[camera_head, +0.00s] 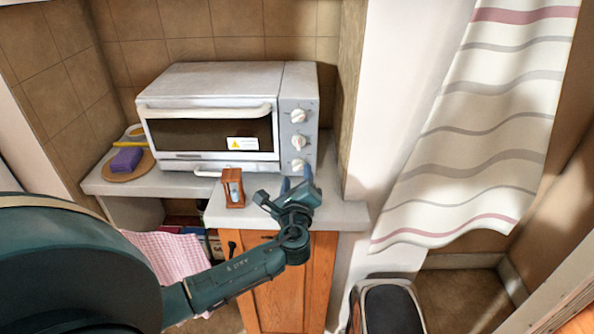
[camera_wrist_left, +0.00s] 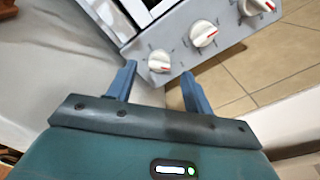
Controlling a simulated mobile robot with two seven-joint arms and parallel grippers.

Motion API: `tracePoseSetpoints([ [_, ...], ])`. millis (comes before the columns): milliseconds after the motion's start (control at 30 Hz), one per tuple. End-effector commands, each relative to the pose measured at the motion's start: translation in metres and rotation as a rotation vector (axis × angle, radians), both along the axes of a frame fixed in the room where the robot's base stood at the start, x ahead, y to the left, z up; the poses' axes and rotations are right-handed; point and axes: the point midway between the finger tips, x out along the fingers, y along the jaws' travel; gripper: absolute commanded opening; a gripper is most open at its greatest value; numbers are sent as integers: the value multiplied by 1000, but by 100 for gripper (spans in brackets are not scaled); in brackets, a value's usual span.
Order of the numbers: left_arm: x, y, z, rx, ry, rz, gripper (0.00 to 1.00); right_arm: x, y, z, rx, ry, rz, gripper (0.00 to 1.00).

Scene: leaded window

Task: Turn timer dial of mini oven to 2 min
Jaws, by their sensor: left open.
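The white mini oven (camera_head: 205,82) stands on the counter with its glass door shut. Its right panel carries a top dial (camera_head: 298,115), a middle dial (camera_head: 299,141) and a bottom dial (camera_head: 298,166). I cannot read their labels, so which one is the timer is unclear. My left gripper (camera_head: 296,182) is open and empty, just in front of and below the bottom dial. In the left wrist view the bottom dial (camera_wrist_left: 159,61) appears between the fingertips, apparently beyond them, with a red mark on its face. The middle dial (camera_wrist_left: 203,33) is up and right. My right gripper is not visible.
A small wooden hourglass (camera_head: 233,188) stands on the counter (camera_head: 340,213) left of my gripper. A purple sponge (camera_head: 126,160) lies on a round board at left. A wall flanks the oven's right; a striped curtain (camera_head: 480,130) hangs beyond.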

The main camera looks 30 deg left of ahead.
Motion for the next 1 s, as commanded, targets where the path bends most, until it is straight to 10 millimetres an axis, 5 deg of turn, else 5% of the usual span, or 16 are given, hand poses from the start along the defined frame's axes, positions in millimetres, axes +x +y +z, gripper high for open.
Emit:
tracePoseSetpoints([
  [200,19,12,0,0,1,-1,51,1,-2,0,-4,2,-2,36],
  [533,22,14,0,-1,0,-1,51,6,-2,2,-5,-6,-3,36],
  [1000,22,13,-1,-1,0,-1,14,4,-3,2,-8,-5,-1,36],
])
